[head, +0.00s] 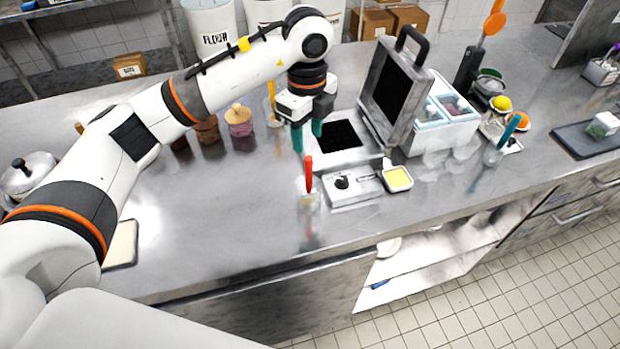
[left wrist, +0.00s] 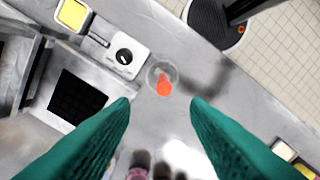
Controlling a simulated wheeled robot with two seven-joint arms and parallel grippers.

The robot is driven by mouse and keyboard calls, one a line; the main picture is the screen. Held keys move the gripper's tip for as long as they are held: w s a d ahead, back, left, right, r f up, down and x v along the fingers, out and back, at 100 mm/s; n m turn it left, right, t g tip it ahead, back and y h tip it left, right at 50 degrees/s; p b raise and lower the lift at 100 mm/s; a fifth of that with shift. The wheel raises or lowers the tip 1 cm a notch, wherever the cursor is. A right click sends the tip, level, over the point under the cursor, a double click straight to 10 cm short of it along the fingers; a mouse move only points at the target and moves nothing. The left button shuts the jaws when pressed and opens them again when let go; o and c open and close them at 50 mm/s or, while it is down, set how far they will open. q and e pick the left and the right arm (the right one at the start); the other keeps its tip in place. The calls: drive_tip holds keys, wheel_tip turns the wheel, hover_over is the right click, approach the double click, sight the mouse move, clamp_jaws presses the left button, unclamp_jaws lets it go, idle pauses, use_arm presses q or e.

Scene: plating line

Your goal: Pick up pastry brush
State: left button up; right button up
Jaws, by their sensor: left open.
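A red-handled tool (head: 309,175), which looks like the pastry brush, stands upright in a small clear glass (head: 309,202) near the counter's front. Its lower end is hard to make out in the glass. In the left wrist view the red handle (left wrist: 164,89) is seen nearly end-on, in the round clear glass (left wrist: 153,72). My left gripper (head: 307,134) has teal fingers that point down, above and behind the handle. In the left wrist view its fingers (left wrist: 160,102) are apart and empty, with the handle beyond the gap between them. My right gripper is not in view.
A small white scale (head: 353,190) with a black knob and a yellow-filled dish (head: 397,178) stand right of the glass. An open-lidded appliance (head: 385,90) stands behind them. Another glass (head: 494,154) holds a teal-handled tool. The counter left of the glass is clear.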

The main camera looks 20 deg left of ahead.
sight(308, 172)
use_arm(q)
wheel_tip(308, 172, down, 6)
drive_tip(key=shift+s+r+p, duration=0.1)
drive_tip(key=shift+p, duration=0.9)
drive_tip(key=f+p, duration=0.1)
drive_tip(key=f, duration=0.2)
drive_tip(key=f+p, duration=0.1)
drive_tip(key=shift+s+d+f+p, duration=0.15)
drive_tip(key=shift+s+d+p, duration=0.1)
drive_tip(key=shift+p, duration=0.1)
drive_tip(key=shift+w+a+f, duration=0.1)
drive_tip(key=shift+f, duration=0.5)
clamp_jaws()
drive_tip(key=shift+r, duration=0.15)
wheel_tip(308, 172, up, 9)
drive_tip(key=b, duration=0.3)
drive_tip(key=shift+r, duration=0.45)
